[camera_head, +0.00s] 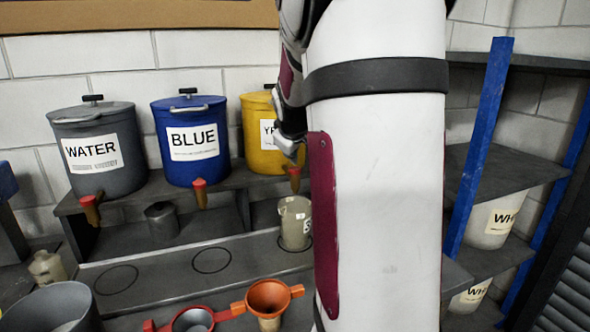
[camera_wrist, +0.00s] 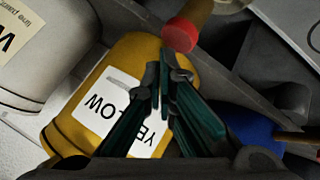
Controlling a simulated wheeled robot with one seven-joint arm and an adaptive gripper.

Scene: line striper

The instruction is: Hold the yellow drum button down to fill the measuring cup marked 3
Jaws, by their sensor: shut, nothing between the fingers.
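The yellow drum (camera_head: 258,140) stands on the upper shelf, its right side hidden behind my arm. Its tap carries a red button (camera_head: 295,172), which also shows at the top of the wrist view (camera_wrist: 180,34). My gripper (camera_head: 291,154) is shut and empty, just above the button in the head view. In the wrist view the closed fingertips (camera_wrist: 168,72) lie in front of the drum's label, close to the button; I see no clear contact. A translucent beige measuring cup (camera_head: 293,224) stands upright below the tap, its mark only partly visible at the right edge.
The grey water drum (camera_head: 96,150) and blue drum (camera_head: 191,142) stand to the left, each with a red-topped tap. A dark small cup (camera_head: 161,220) sits below them. Orange (camera_head: 268,297) and red-rimmed (camera_head: 193,320) vessels stand in front. A blue post (camera_head: 482,145) rises at right.

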